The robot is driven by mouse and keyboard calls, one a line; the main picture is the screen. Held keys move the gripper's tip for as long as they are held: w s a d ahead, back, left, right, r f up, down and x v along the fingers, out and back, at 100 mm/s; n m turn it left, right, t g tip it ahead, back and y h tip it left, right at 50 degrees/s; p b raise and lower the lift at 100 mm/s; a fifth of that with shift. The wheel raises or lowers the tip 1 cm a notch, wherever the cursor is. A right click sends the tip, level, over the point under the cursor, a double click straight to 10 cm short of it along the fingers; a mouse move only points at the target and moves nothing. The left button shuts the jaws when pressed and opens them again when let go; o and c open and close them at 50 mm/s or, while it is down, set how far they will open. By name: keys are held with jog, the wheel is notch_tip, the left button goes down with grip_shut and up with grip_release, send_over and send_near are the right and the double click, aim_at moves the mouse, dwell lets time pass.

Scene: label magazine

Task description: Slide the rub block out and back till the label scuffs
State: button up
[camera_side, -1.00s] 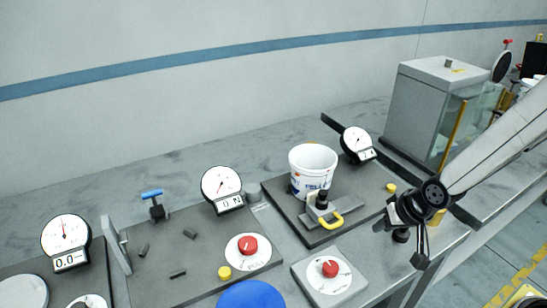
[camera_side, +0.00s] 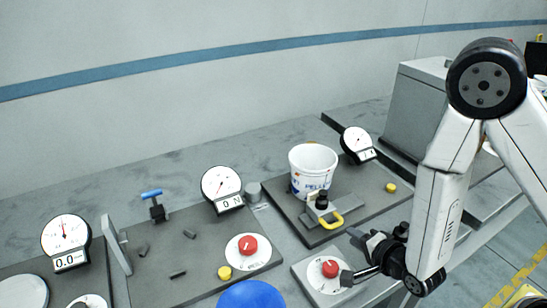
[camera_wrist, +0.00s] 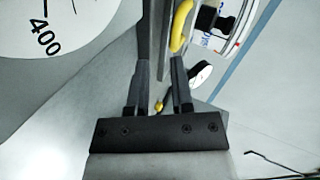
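A white tub with a printed label (camera_side: 312,170) stands upright on a dark plate (camera_side: 290,222). It also shows at the top right of the wrist view (camera_wrist: 245,12). The yellow handle is at the top of the wrist view (camera_wrist: 180,28). My gripper (camera_side: 352,257) is in front of and to the right of the handle, apart from it. Its two fingers are spread with a gap between them in the wrist view (camera_wrist: 160,80).
A white panel with a red knob (camera_side: 330,268) lies beneath and beside my gripper. A round gauge (camera_side: 357,143) stands behind the tub. A yellow button (camera_side: 391,188) is on the plate's right. Another station with a gauge (camera_side: 221,187) stands to the left.

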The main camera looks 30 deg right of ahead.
aim_at(337, 223)
jog(key=shift+s+a+r+m+t, duration=0.2)
jog(key=shift+s+m+t, duration=0.25)
jog(key=shift+m+t, duration=0.15)
jog(key=shift+s+a+r+m+t, duration=0.1)
jog(key=shift+s+a+m+t, duration=0.1)
jog(key=shift+s+m+t, duration=0.3)
jog(key=shift+w, duration=0.1)
jog(key=shift+w, duration=0.15)
jog(key=shift+x, duration=3.75)
grip_shut()
